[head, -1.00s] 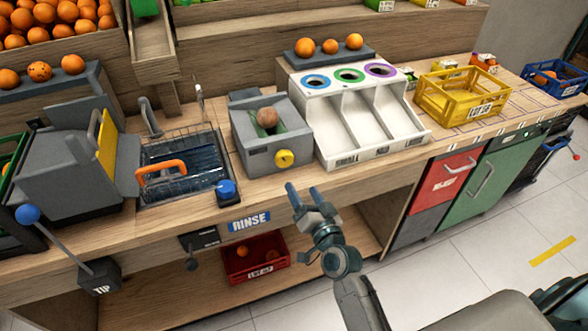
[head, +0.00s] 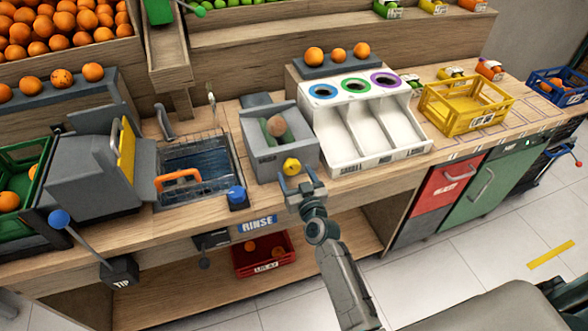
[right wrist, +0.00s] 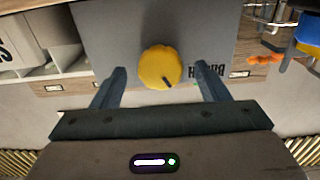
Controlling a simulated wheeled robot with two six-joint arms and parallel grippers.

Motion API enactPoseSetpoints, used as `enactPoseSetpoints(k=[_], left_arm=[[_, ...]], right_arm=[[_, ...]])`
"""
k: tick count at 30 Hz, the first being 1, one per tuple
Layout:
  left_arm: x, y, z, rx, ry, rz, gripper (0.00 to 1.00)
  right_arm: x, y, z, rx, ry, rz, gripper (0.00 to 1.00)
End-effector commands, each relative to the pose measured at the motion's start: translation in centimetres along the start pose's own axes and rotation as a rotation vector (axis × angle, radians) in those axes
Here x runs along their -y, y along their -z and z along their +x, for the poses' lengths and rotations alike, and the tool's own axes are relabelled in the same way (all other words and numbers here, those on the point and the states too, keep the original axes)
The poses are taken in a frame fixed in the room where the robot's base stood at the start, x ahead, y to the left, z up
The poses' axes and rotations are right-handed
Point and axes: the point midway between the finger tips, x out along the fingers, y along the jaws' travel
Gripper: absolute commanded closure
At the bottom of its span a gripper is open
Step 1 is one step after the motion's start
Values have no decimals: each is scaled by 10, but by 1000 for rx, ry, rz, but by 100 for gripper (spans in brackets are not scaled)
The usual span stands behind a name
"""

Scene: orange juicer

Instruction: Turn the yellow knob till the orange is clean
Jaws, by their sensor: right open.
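The yellow knob (head: 291,166) is on the front of the grey brush box (head: 262,160). A brownish, dull orange (head: 277,126) sits in the open top of that box, against a green part. My right gripper (head: 299,180) is open just in front of the knob. In the right wrist view the knob (right wrist: 161,67) lies between the two blue fingers (right wrist: 160,85), with a gap on each side. Its dark mark points down and slightly right. My left gripper is not in view.
Left of the box are a wire-edged water basin (head: 195,165) with an orange handle (head: 178,180) and a blue button (head: 237,194). Right of it stands a white sorter (head: 368,125) with three ringed holes. A yellow crate (head: 467,103) is farther right.

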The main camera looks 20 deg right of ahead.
Motion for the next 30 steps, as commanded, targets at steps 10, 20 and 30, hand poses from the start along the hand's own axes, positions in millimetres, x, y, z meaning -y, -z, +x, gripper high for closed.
enactPoseSetpoints(k=[10, 20, 30], left_arm=[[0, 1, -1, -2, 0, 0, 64], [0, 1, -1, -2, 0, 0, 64], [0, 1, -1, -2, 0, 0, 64]], right_arm=[[0, -1, 20, 1, 0, 1, 32], [0, 0, 19, 1, 0, 1, 65], [0, 0, 19, 1, 0, 26, 76]])
